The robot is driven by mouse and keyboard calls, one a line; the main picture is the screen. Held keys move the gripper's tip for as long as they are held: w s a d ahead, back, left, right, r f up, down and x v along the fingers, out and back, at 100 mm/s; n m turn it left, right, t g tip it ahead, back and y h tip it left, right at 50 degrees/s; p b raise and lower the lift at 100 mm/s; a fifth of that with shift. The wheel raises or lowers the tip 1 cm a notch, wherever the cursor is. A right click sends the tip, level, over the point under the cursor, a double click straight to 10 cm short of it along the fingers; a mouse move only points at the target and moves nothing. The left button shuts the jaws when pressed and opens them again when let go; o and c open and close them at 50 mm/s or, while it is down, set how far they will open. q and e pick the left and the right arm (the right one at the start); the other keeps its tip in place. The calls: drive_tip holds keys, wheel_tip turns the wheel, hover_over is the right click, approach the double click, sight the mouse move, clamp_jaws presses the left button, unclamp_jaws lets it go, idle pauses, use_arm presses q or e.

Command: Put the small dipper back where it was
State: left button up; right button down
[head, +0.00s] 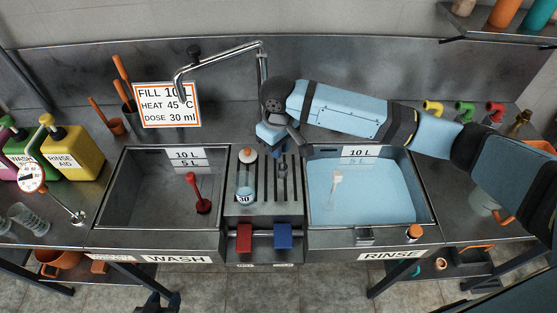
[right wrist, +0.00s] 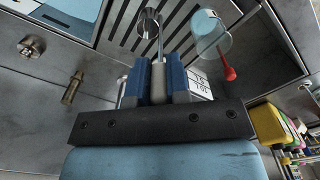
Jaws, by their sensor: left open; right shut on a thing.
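My right gripper (head: 281,152) reaches over the slatted drainboard (head: 290,203) between the two basins, pointing down. In the right wrist view its blue fingers (right wrist: 159,82) are shut on the grey handle of the small dipper (right wrist: 158,74). The dipper's thin rod leads to a small round metal cup held over the slats; whether it touches them I cannot tell. In the head view the dipper (head: 283,167) is small and dark, partly hidden by the gripper.
A measuring cup marked 30 (head: 245,196) and an orange-topped item (head: 248,154) stand on the drainboard's left side. The wash basin (head: 130,205) holds a red tool (head: 203,196). The rinse basin (head: 424,205) holds blue water and a pale tool (head: 336,181). A faucet (head: 262,62) rises behind.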

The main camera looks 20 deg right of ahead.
sight(278, 171)
drive_tip(key=shift+f, duration=3.05)
drive_tip(key=shift+p, duration=0.3)
drive_tip(key=c, duration=1.1)
unclamp_jaws()
drive_tip(key=shift+f, duration=0.15)
wheel_tip(278, 171, up, 12)
drive_tip(key=shift+r+b, duration=0.2)
drive_tip(key=shift+b, duration=0.4)
